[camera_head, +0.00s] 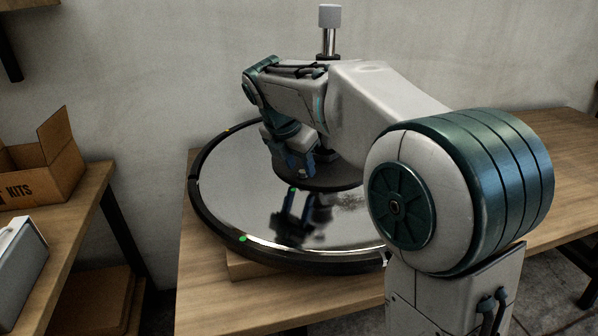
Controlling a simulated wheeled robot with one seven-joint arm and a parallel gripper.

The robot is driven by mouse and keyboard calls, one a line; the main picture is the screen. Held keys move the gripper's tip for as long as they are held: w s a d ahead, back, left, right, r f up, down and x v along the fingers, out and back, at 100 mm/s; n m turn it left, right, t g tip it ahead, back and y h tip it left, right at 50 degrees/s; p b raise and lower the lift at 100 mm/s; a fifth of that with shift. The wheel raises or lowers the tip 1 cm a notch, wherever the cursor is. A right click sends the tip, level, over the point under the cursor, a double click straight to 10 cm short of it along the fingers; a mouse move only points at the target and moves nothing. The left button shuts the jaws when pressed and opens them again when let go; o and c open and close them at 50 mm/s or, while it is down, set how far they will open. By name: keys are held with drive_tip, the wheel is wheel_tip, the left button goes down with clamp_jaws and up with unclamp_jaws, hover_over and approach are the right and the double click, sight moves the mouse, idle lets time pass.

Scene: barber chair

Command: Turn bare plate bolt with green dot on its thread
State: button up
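A green dot (243,239) shows on the plate's near-left rim. A second small green spot (292,189) shows just below my gripper, near the dark central disc (330,180); I cannot tell if it is a mark on a bolt thread or a reflection. My gripper (296,170) points down over the plate beside the central disc, with its blue fingers low. Its fingertips are too small and dark to tell whether they hold anything. My arm hides the plate's right side.
A column with a grey block on top (329,17) rises behind my arm. The wooden table (200,290) extends to the right. At left, a bench holds an open cardboard box (40,165) and a grey case (18,262). A floor gap separates bench and table.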

drive_tip(key=shift+w+d+f, duration=0.1)
drive_tip(key=shift+w+f, duration=0.05)
drive_tip(key=shift+f, duration=0.3)
clamp_jaws()
drive_tip(key=shift+r+p, duration=0.15)
drive_tip(key=shift+p, duration=0.2)
